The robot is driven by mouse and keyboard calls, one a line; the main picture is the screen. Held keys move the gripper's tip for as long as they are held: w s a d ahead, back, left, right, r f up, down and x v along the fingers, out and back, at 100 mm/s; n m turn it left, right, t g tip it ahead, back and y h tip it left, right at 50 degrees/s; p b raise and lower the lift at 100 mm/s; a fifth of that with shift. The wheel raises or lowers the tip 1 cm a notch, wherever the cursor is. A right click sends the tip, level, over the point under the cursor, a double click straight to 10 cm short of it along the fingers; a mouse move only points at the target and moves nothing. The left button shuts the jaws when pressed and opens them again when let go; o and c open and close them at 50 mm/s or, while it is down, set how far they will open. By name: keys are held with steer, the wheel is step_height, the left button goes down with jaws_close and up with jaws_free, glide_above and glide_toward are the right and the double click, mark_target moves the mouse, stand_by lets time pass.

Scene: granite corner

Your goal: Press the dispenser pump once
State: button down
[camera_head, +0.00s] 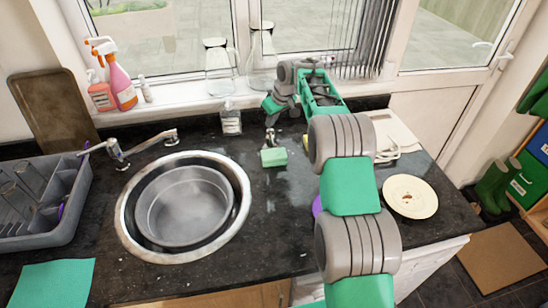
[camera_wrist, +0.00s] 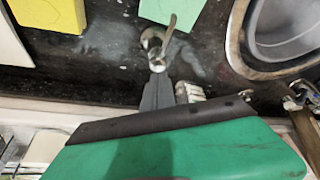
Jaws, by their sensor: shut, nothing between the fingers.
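The dispenser pump (camera_wrist: 155,42) is a small shiny metal piece with a thin spout, standing on the dark granite in the wrist view. In the head view it is a small metal shape (camera_head: 270,138) just behind a green sponge-like block (camera_head: 273,157). My gripper (camera_wrist: 157,72) is shut and empty, its dark fingertips pointing at the pump's round head. The tips look very close to the head or touching it; I cannot tell which. In the head view my gripper (camera_head: 270,118) is directly above the pump, and its fingers are partly hidden.
A sink (camera_head: 122,215) lies left of the pump. A clear jar (camera_head: 231,120) stands near the window sill. A plate (camera_head: 410,196) lies on the right. A yellow block (camera_wrist: 52,12) shows in the wrist view. Spray bottles (camera_head: 120,82) stand on the sill.

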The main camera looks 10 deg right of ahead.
mark_target(270, 130)
steer(key=shift+f, duration=0.15)
stand_by(0.5)
steer(key=shift+s+f+b, duration=0.1)
steer(key=shift+f+b, duration=0.85)
steer(key=shift+f, duration=0.45)
steer(key=shift+r+p, duration=1.05)
steer(key=shift+r, duration=0.3)
steer(key=shift+r, duration=0.1)
step_height(270, 130, up, 5)
steer(key=p, duration=0.4)
steer(key=shift+r+b, duration=0.3)
steer(key=shift+r, duration=0.15)
